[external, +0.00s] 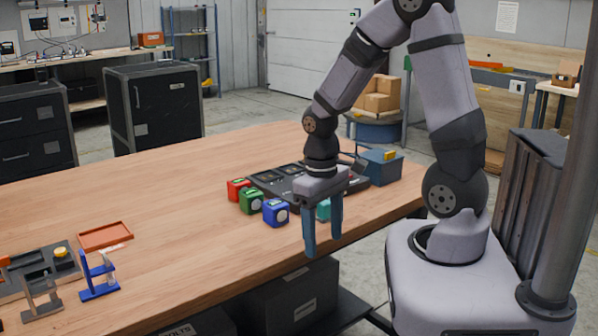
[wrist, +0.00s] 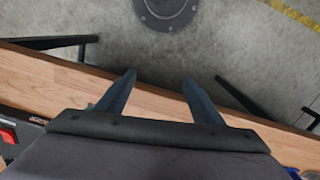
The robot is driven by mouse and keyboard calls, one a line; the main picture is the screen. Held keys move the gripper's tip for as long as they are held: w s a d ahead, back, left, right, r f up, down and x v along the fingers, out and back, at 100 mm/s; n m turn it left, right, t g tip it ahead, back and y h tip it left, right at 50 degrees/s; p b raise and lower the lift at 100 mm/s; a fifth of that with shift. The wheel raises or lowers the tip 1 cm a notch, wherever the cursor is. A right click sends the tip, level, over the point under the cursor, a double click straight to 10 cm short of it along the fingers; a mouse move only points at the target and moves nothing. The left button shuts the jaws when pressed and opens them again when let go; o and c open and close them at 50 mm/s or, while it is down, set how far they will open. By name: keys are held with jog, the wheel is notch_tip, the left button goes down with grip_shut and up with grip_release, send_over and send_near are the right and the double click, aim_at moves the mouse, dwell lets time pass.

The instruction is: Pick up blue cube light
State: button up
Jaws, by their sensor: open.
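The blue cube light (external: 276,212) sits on the wooden table in the external view, with a pale round face on its side. It stands to the left of my gripper (external: 322,243) and apart from it. My gripper points down near the table's front edge, its two fingers apart with nothing between them. In the wrist view my gripper (wrist: 158,82) is open and empty over the table edge and floor. A small bit of blue (wrist: 292,172) shows at the lower right corner there; I cannot tell what it is.
A green cube (external: 251,200) and a red cube (external: 238,189) stand left of the blue one. A teal cube (external: 323,210) is partly hidden behind my fingers. A black panel (external: 285,184) and a blue box (external: 382,167) lie behind. The table's middle left is clear.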

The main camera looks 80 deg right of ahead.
aim_at(277, 204)
jog(key=shift+m+t+h, duration=0.3)
jog(key=shift+t+h, duration=0.1)
jog(key=d+r, duration=0.1)
jog(key=w+d+r+p, duration=0.1)
jog(key=w+d+r, duration=0.1)
jog(key=d, duration=0.1)
jog(key=shift+w+r, duration=0.15)
jog(key=shift+w, duration=0.1)
jog(key=w+d+t, duration=0.1)
jog(key=w+d, duration=0.1)
jog(key=w+d+r+t+h, duration=0.1)
jog(key=w+d, duration=0.1)
jog(key=w, duration=0.1)
jog(key=w+d+r+h+b, duration=0.1)
jog(key=w+d, duration=0.1)
jog(key=w, duration=0.1)
jog(key=shift+d+m+t, duration=0.15)
jog(key=shift+m+t, duration=0.25)
jog(key=shift+w+d+r, duration=0.1)
jog(key=shift+r, duration=0.1)
jog(key=shift+x, duration=1.1)
jog(key=shift+d, duration=0.1)
jog(key=shift+p, duration=0.3)
jog(key=shift+w+d+f+p, duration=0.1)
jog(key=shift+d+f+p, duration=0.25)
jog(key=shift+f, duration=0.3)
jog(key=shift+x, duration=1.85)
jog(key=shift+d, duration=0.2)
